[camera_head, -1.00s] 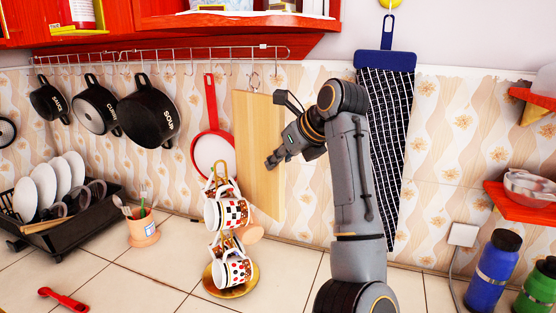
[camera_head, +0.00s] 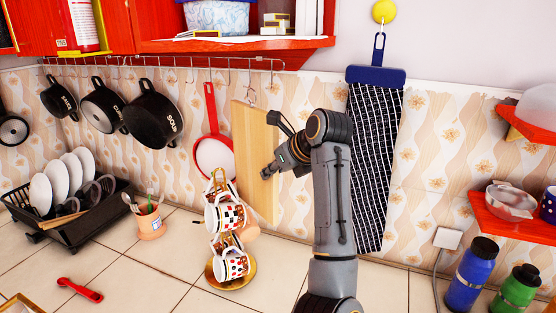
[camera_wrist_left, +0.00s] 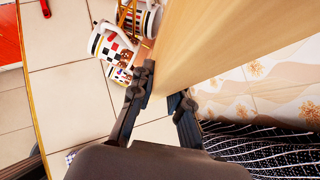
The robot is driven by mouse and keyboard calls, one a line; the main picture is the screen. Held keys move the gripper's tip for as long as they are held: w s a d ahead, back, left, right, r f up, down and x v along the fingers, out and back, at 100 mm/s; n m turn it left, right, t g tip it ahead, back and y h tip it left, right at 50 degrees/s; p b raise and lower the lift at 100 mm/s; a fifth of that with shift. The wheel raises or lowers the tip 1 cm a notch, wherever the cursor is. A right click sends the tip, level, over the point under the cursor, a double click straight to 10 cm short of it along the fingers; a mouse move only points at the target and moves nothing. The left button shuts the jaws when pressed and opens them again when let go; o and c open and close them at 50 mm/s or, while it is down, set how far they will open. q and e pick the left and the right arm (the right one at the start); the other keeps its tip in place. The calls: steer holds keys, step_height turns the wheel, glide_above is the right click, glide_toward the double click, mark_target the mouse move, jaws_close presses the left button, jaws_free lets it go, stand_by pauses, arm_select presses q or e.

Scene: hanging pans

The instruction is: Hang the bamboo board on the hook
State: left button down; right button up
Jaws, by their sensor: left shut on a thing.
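The bamboo board (camera_head: 252,150), a pale upright wooden slab, is at the wall below the hook rail, right of the red-handled pan. My left gripper (camera_head: 269,171) is shut on its right edge. In the left wrist view the fingers (camera_wrist_left: 164,86) are on either side of the edge of the board (camera_wrist_left: 205,40). A small hook and loop (camera_head: 250,96) show at the board's top. I cannot tell whether the loop is on the hook. My right gripper is not in view.
Several dark pots (camera_head: 153,122) and a red-handled pan (camera_head: 214,155) hang from the wire rail (camera_head: 180,64). A mug tree (camera_head: 231,272) stands in front of the board. A blue-topped dark checked strip (camera_head: 375,150) hangs right of my arm. Red shelves (camera_head: 235,45) overhang the rail.

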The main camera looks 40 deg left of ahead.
arm_select(q)
steer(key=w+a+f+p, duration=0.1)
steer(key=w+a+p, duration=0.1)
steer(key=w, duration=0.8)
steer(key=shift+w+a+f, duration=0.2)
steer(key=shift+a+f, duration=0.05)
steer(key=shift+a, duration=0.55)
stand_by(0.4)
stand_by(0.8)
steer(key=c, duration=1.2)
jaws_free()
steer(key=shift+s, duration=0.1)
steer(key=shift+d, duration=0.1)
